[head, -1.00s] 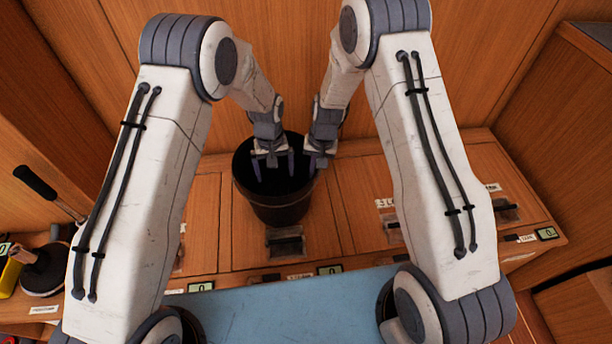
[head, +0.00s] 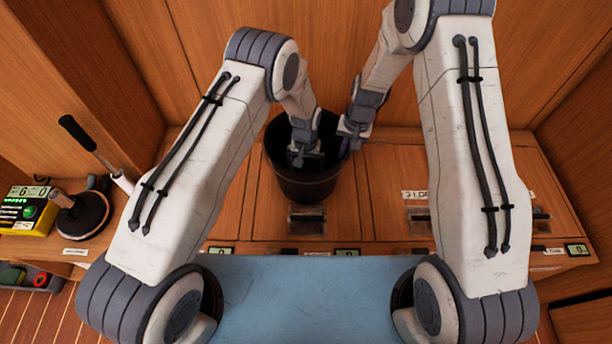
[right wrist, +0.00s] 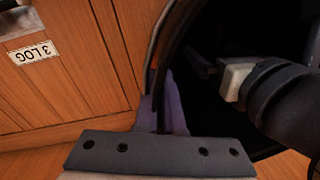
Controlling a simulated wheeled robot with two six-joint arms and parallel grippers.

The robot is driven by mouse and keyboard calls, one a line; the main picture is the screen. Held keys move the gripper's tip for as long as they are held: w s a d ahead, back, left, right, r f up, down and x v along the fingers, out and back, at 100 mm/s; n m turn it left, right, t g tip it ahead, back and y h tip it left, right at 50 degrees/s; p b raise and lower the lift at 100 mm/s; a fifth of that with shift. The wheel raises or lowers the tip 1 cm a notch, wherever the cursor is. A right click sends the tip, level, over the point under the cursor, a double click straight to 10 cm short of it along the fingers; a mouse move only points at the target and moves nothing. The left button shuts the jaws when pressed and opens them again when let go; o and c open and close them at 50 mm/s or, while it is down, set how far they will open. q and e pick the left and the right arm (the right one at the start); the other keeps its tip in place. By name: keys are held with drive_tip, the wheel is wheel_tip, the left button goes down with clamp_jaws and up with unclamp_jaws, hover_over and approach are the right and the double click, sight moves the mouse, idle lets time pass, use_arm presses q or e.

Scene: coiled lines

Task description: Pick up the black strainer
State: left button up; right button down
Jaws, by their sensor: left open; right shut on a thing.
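The black strainer (head: 305,188) is a deep, dark, bucket-shaped vessel standing upright on the wooden counter at the back. My right gripper (head: 344,148) is shut on its right rim. In the right wrist view, the fingers (right wrist: 165,115) straddle the dark curved rim of the strainer (right wrist: 178,28). My left gripper (head: 304,160) is open inside the strainer's mouth, near the front wall; its fingertips are hard to make out against the dark inside. Part of the left gripper (right wrist: 238,78) also shows in the right wrist view. The strainer's bottom is hidden.
A blue surface (head: 310,300) lies in front. The counter has drawers with dark handles (head: 306,220) and a "3 LOG" label (head: 415,194). A yellow device (head: 28,208) and a round black-based tool (head: 82,218) stand at the left. A wooden wall rises close behind.

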use_arm(q)
wheel_tip(320, 180, down, 2)
drive_tip(key=shift+c, duration=0.3)
drive_tip(key=c, duration=1.3)
wheel_tip(320, 180, up, 10)
drive_tip(key=shift+r, duration=0.1)
drive_tip(key=shift+c, duration=0.2)
use_arm(e)
drive_tip(key=c, duration=0.9)
unclamp_jaws()
drive_tip(key=shift+c, duration=0.2)
wheel_tip(320, 180, up, 12)
drive_tip(key=d, duration=0.1)
drive_tip(key=shift+s+d, duration=0.15)
drive_tip(key=shift+s, duration=0.05)
